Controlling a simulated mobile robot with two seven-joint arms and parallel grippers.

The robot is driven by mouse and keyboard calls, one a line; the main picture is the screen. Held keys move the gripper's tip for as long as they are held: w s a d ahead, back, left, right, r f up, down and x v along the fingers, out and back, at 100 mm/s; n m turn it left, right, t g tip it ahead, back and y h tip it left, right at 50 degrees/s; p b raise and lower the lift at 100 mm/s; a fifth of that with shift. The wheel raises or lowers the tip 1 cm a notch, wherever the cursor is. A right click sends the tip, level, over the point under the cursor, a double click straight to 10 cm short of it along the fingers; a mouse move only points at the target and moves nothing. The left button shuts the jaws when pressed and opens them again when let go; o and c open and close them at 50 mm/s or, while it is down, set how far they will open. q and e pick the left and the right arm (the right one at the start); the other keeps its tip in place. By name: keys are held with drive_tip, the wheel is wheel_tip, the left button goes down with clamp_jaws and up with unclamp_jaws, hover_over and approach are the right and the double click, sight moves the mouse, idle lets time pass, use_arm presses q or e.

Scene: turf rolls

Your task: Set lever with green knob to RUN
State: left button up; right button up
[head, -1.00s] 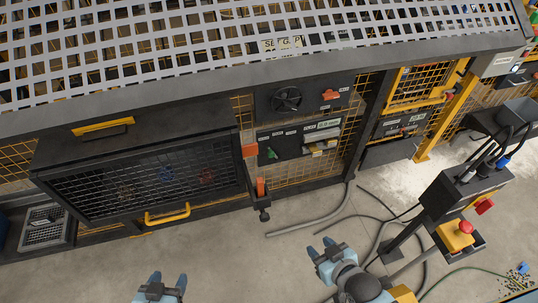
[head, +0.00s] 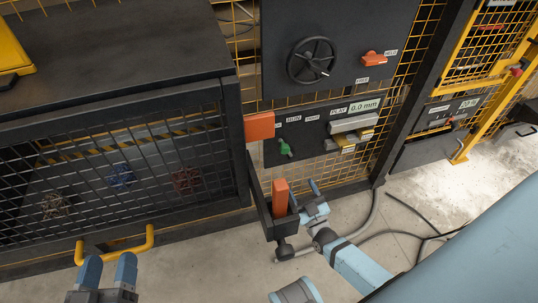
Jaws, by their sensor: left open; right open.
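The lever with the green knob (head: 285,148) is on a dark panel (head: 325,140) in the middle of the head view. The knob sits below the RUN label (head: 293,119), slightly left of it, and the lever's exact setting is too small to tell. My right gripper (head: 303,192) is open, below the panel and to the lower right of the knob, beside an upright orange block (head: 280,197). It is apart from the knob. My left gripper (head: 108,266) is open and empty at the lower left, in front of the mesh cabinet.
A mesh-fronted cabinet (head: 120,92) with a yellow handle (head: 118,245) fills the left. A handwheel (head: 311,61) and orange switch (head: 373,58) are above. Cables lie on the floor at right.

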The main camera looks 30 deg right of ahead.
sight(286, 152)
drive_tip(key=shift+h, duration=0.5)
drive_tip(key=x, duration=0.3)
drive_tip(key=f+b+x, duration=0.1)
drive_tip(key=x, duration=0.2)
drive_tip(key=b+x, duration=0.1)
drive_tip(key=x, duration=0.2)
drive_tip(key=shift+w+d+f, duration=0.2)
drive_tip(key=shift+w+d, duration=0.1)
drive_tip(key=shift+w, duration=0.15)
use_arm(q)
drive_tip(key=shift+w+d+r+t+h+b, duration=0.1)
drive_tip(key=shift+d+r+t+h+b, duration=0.4)
drive_tip(key=shift+d+t+h+b, duration=0.15)
use_arm(e)
drive_tip(key=shift+x, duration=2.65)
use_arm(q)
drive_tip(key=shift+a, duration=0.1)
use_arm(e)
drive_tip(key=shift+r, duration=0.1)
clamp_jaws()
use_arm(q)
drive_tip(key=shift+a+r, duration=0.1)
use_arm(e)
drive_tip(key=shift+d, duration=0.1)
